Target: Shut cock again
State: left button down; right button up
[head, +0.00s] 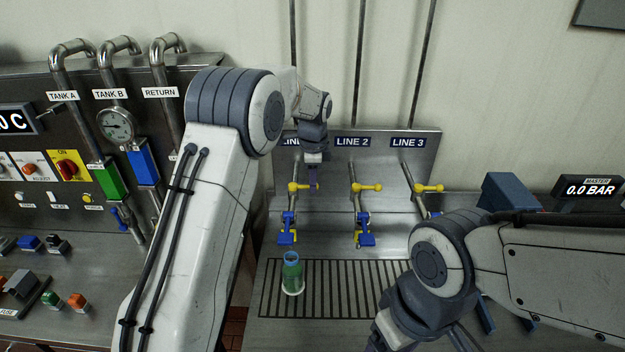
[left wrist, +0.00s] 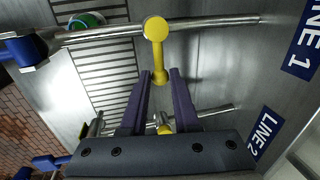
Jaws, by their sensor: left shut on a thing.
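The line 1 cock has a yellow lever (head: 296,187) set across its metal pipe; it also shows in the left wrist view (left wrist: 155,40). My left gripper (head: 313,180) is at the ball end of this lever. In the left wrist view its purple fingers (left wrist: 161,78) are shut on the lever's tip. Matching yellow levers on line 2 (head: 367,188) and line 3 (head: 429,188) also stand crosswise to their pipes. A bottle with green contents (head: 292,276) stands upright below the blue line 1 spout (head: 287,236). My right gripper is out of view.
A slatted drain grate (head: 335,290) lies under the spouts, mostly bare. A control panel with tank pipes and knobs (head: 68,167) stands on the left. A master gauge (head: 590,187) reads 0.0 bar on the right. A blue block (head: 507,193) stands near my right arm.

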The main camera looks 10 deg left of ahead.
pick_arm(q)
jog(key=c, duration=0.9)
grip_release()
jog(key=shift+r, duration=0.1)
jog(key=shift+r, duration=0.3)
jog(key=r+b, duration=0.1)
jog(key=r, duration=0.2)
jog(key=s+r, duration=0.1)
jog(key=r, duration=0.2)
jog(key=s+r+b, duration=0.1)
jog(key=r, duration=0.2)
jog(key=shift+d+r+b, duration=0.15)
jog(key=shift+r+b, duration=0.15)
jog(key=shift+b, duration=0.05)
